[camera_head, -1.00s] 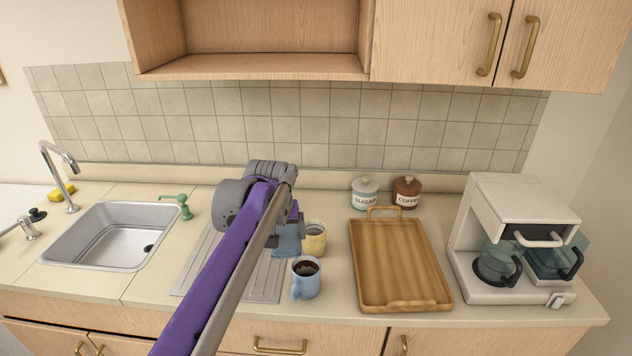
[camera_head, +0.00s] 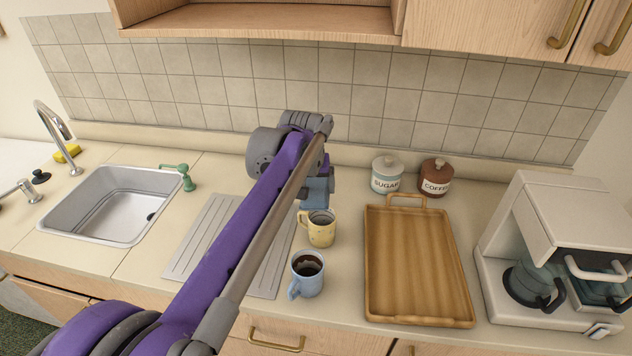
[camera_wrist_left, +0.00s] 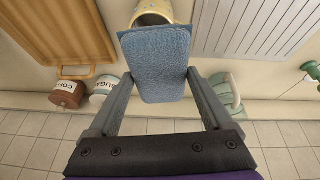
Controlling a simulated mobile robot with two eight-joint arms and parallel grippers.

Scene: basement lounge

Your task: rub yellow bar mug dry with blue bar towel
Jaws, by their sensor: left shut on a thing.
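The yellow mug (camera_head: 320,232) stands upright on the counter by the right edge of the ribbed drainboard. In the left wrist view the yellow mug (camera_wrist_left: 152,13) is partly hidden behind the towel. My left gripper (camera_head: 318,180) is shut on the blue towel (camera_head: 313,194) and holds it just behind and above the mug. In the left wrist view the blue towel (camera_wrist_left: 158,62) hangs between the two fingers, its end over part of the mug. I cannot tell whether cloth and mug touch. My right gripper is not in view.
A blue mug of dark liquid (camera_head: 307,279) stands in front of the yellow mug. A wooden tray (camera_head: 418,262), sugar jar (camera_head: 386,177), coffee jar (camera_head: 436,180) and coffee maker (camera_head: 545,250) are to the right. The sink (camera_head: 110,205) and green soap pump (camera_head: 183,176) are left.

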